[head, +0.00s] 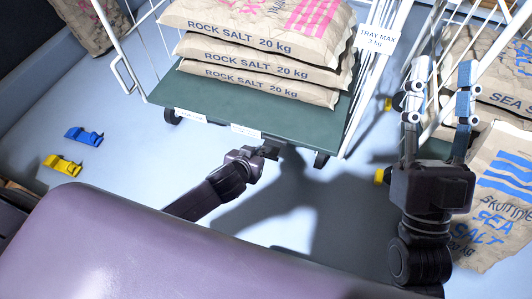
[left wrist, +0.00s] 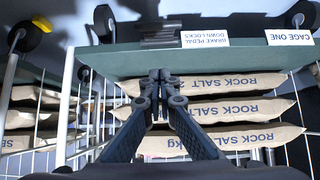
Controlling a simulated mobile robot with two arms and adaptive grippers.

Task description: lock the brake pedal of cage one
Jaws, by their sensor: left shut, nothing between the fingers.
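Cage one (head: 250,112) is a wire trolley with a green base, loaded with rock salt bags. Its front edge carries a "CAGE ONE" label (head: 192,117) and a brake pedal label (head: 246,131), which reads "brake pedal down locks" upside down in the left wrist view (left wrist: 210,39). A dark ridged piece beside that label, seemingly the brake pedal (left wrist: 162,32), shows in the left wrist view; whether it is up or down I cannot tell. My left gripper (head: 268,151) is shut and empty by the front edge; its fingertips (left wrist: 160,76) appear close to the pedal, contact unclear. My right gripper (head: 438,75) is open and empty.
A blue chock-like block (head: 84,136) and a yellow one (head: 63,165) lie on the left floor. The floor before cage one is clear except for my arm.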

